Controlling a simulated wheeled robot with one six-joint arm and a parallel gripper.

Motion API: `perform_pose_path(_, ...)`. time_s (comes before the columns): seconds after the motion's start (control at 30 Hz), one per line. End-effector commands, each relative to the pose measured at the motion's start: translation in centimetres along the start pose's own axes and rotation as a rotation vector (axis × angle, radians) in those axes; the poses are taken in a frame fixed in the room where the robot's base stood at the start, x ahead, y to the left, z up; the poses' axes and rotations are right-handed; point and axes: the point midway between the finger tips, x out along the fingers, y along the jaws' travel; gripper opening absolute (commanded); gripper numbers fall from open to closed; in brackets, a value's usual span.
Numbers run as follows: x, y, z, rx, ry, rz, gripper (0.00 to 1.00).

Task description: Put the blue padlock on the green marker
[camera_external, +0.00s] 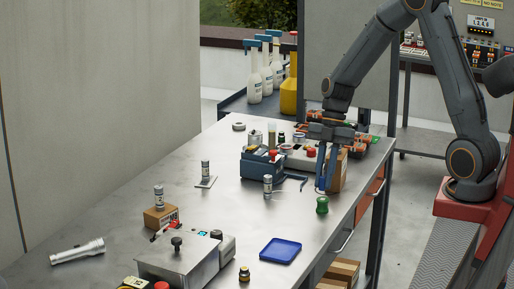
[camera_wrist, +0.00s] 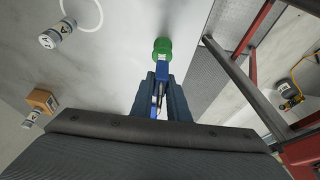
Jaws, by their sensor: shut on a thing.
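The blue padlock (camera_wrist: 163,72) is between my gripper's fingertips (camera_wrist: 160,88) in the wrist view, its lower part hidden by the fingers. My gripper (camera_external: 324,180) is shut on it and points down over the right edge of the metal table. In the outside view the padlock (camera_external: 320,184) is a small blue patch at the fingertips. In the wrist view this green thing (camera_wrist: 161,47) is just beyond the padlock; contact cannot be told.
A blue tray (camera_external: 281,251) lies nearer the camera. The table's middle is largely clear.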

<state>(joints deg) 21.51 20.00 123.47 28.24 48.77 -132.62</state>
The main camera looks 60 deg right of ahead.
Motion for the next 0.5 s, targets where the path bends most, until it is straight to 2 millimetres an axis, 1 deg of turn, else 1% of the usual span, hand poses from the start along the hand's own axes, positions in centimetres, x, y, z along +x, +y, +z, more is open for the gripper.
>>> perform_pose_path(0.1,1.6,-0.1,0.6,0.001,0.001,-0.004,0.00)
perform_pose_path(0.2,2.5,-0.1,1.0,0.001,0.001,-0.003,0.00)
perform_pose_path(0.3,2.8,0.0,1.2,0.000,-0.001,-0.001,0.00)
perform_pose_path(0.5,2.8,0.0,1.2,0.000,-0.001,0.000,0.00)
